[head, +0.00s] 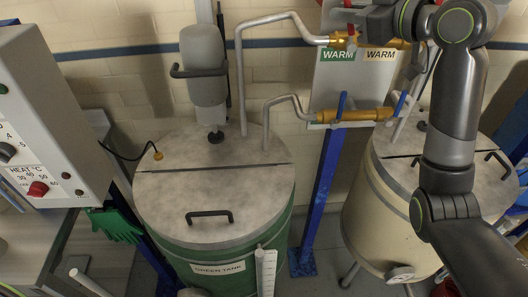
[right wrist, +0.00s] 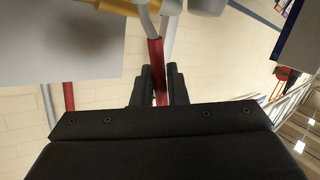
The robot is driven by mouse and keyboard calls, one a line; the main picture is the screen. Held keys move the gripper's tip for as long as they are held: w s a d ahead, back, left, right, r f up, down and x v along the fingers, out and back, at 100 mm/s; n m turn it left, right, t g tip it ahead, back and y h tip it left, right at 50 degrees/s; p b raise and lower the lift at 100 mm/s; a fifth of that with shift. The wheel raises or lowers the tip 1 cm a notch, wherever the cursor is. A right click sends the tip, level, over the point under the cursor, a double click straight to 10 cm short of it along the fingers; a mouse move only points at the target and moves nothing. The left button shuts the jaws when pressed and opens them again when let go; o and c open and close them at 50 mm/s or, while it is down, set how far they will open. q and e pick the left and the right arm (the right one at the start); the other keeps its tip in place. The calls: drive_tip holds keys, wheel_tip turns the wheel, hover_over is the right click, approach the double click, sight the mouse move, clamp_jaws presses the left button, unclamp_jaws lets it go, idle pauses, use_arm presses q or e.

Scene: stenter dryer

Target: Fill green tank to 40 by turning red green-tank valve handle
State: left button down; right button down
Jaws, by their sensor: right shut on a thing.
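The green tank (head: 210,235) stands in the middle of the head view under a grey lid with a black handle. A white upright gauge (head: 265,272) is at its front right; its reading is too small to tell. The brass green-tank valve (head: 338,40) sits above the green WARM label, on the pipe that leads to this tank. My right gripper (head: 347,19) is at this valve, shut on its red handle (head: 351,43). In the right wrist view the red handle (right wrist: 157,65) runs between the two dark fingers. My left gripper is not in view.
A cream tank (head: 375,215) stands at right, partly behind my right arm. Below the labels are brass valves with blue handles (head: 341,105). A grey motor (head: 205,65) rises above the green tank. A control panel (head: 45,110) is at left.

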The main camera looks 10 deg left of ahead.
drive_tip(key=shift+w+d+m+t+y, duration=0.2)
drive_tip(key=shift+d+m+y, duration=0.15)
drive_tip(key=shift+d+m, duration=0.15)
drive_tip(key=shift+w+d+m+t+y, duration=0.1)
drive_tip(key=shift+d+m+t+y, duration=0.1)
drive_tip(key=shift+d+m+y, duration=0.25)
drive_tip(key=shift+w+d+r+m+y, duration=0.1)
drive_tip(key=shift+d+r+m+y, duration=0.15)
drive_tip(key=shift+m, duration=0.4)
drive_tip(key=c, duration=1.8)
unclamp_jaws()
drive_tip(key=shift+o, duration=1.4)
drive_tip(key=shift+w+d, duration=0.1)
drive_tip(key=shift+d, duration=0.1)
drive_tip(key=v, duration=1.7)
drive_tip(key=shift+s, duration=0.3)
